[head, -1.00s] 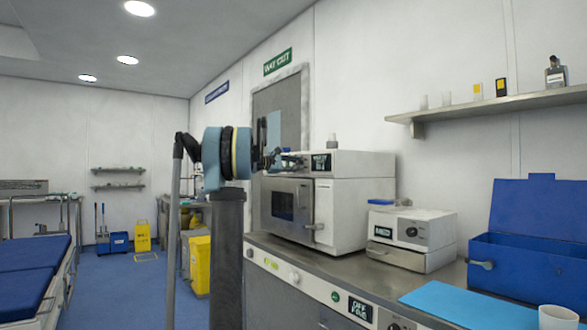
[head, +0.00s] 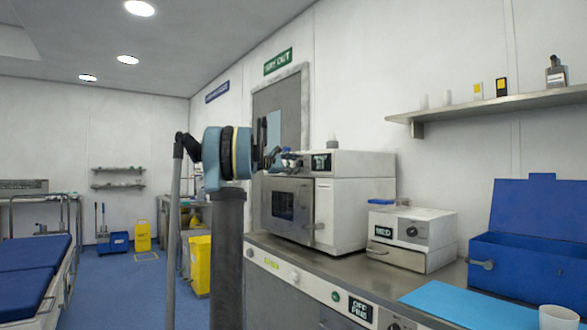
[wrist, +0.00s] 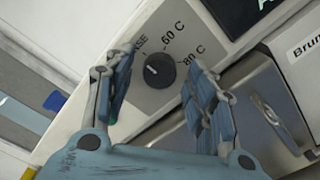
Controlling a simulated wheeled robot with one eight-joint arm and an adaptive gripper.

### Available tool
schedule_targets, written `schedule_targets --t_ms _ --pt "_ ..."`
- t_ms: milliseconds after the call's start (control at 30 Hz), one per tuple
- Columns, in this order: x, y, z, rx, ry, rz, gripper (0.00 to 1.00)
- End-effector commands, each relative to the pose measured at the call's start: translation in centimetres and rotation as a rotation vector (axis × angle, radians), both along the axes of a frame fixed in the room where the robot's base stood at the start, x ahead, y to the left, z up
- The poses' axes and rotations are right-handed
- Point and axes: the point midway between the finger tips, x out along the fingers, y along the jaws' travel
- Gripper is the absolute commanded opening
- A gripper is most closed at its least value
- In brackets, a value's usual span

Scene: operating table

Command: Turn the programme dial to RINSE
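The programme dial (wrist: 160,70) is a dark round knob on a grey panel plate in the wrist view. Labels around it read 60 C and 80 C, with one partly hidden label ending in NSE at its upper left. A short pale mark on the knob lies on its left side, roughly toward that label. My gripper (wrist: 166,92) is open, one finger on each side of the dial; I cannot tell whether either finger touches it. In the head view my gripper (head: 277,158) is at the upper front of the white machine (head: 345,210) and hides the dial.
A display (head: 321,162) sits on the machine's top panel, above its door (head: 285,203). A smaller white device (head: 412,230), a blue open box (head: 525,240) and a blue mat (head: 460,303) stand to the right on the steel counter. A shelf (head: 490,104) hangs above.

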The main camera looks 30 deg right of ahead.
Motion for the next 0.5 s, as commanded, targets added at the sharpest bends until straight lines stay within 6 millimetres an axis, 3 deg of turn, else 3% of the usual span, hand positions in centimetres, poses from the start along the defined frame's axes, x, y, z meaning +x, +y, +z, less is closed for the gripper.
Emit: schedule_targets --t_ms 267,500 --pt "0.0 0.6 0.0 -0.001 0.0 0.001 0.5" --pt "-0.2 4.4 0.0 0.0 0.0 0.004 0.5"
